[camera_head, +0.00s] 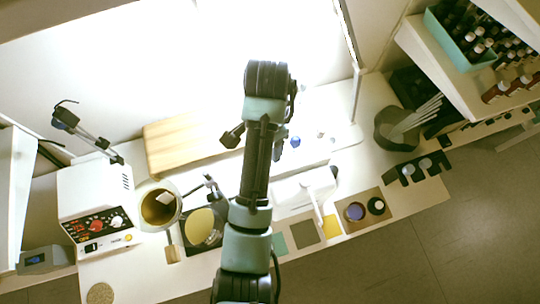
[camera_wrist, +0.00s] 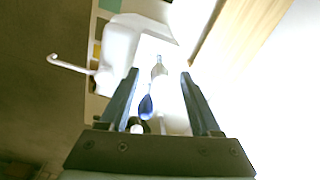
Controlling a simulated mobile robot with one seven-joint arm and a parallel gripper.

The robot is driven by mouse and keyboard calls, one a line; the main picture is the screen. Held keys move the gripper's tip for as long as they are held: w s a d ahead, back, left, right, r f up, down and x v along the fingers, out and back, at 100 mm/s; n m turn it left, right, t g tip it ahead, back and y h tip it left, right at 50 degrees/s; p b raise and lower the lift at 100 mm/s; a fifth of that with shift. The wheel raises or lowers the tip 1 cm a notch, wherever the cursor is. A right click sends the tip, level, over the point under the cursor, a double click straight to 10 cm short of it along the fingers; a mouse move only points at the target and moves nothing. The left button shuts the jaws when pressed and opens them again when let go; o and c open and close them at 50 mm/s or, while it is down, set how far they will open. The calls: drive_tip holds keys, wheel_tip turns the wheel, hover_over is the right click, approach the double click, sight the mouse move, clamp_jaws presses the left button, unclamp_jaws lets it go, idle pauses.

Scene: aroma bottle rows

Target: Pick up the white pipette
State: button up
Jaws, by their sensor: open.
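My gripper (camera_wrist: 160,74) is open in the wrist view, with one dark finger on each side. A slim pipette with a blue bulb (camera_wrist: 146,106) and a pale, clear stem shows between the fingers. A white rounded shape (camera_wrist: 172,112), possibly the white pipette, lies just right of the blue bulb, inside the right finger. Bright glare blurs its outline. I cannot tell how far below the fingertips these things are. In the head view, my arm hides most of the spot. A small blue thing (camera_head: 295,141) shows to the right of the arm.
A wooden board (camera_head: 180,143) lies at the back left. A white box with knobs (camera_head: 98,210) stands at the left. A dark pot with pale rods (camera_head: 397,130) stands at the right.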

drive_tip(key=shift+f+p, duration=0.35)
drive_tip(key=shift+p, duration=0.1)
drive_tip(key=shift+d+f+p, duration=0.15)
drive_tip(key=shift+f+p, duration=0.45)
drive_tip(key=shift+f, duration=1.55)
drive_tip(key=c, duration=0.8)
